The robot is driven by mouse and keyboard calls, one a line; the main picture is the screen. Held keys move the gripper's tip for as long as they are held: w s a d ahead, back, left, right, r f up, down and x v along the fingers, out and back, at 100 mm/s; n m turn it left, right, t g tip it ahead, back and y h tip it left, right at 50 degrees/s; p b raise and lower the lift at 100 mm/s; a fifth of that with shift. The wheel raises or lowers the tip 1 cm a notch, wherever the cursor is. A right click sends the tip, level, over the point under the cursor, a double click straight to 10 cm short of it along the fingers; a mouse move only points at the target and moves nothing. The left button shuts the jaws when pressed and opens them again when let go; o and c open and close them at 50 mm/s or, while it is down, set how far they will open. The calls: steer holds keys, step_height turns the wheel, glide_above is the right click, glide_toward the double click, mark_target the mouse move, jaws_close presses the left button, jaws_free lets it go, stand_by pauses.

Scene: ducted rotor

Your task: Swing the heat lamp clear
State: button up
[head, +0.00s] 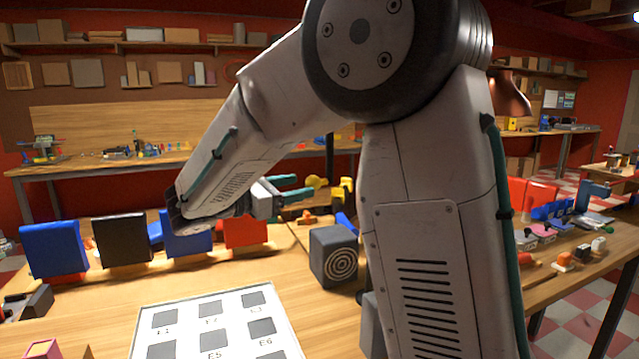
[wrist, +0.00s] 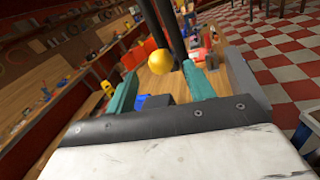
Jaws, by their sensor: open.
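A copper-coloured, flared shade (head: 510,95) hangs at the upper right in the head view, partly hidden behind my arm; it looks like the heat lamp. Its mount and arm are hidden. My gripper (head: 303,187) has two teal fingers, spread apart with nothing between them that I can see held. It is over the far part of the bench, left of my arm column.
Blue, black and red panels (head: 123,240) stand left on the wooden bench. A dark grey block with a ringed target (head: 334,256) and a white labelled board (head: 150,298) are nearer. A dark post (wrist: 168,25) rises beyond the ball. Small parts crowd the right bench.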

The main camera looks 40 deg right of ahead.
mark_target(319, 182)
steer(key=d, duration=0.7)
steer(key=shift+s, duration=0.25)
jaws_close()
steer(key=shift+a, duration=0.1)
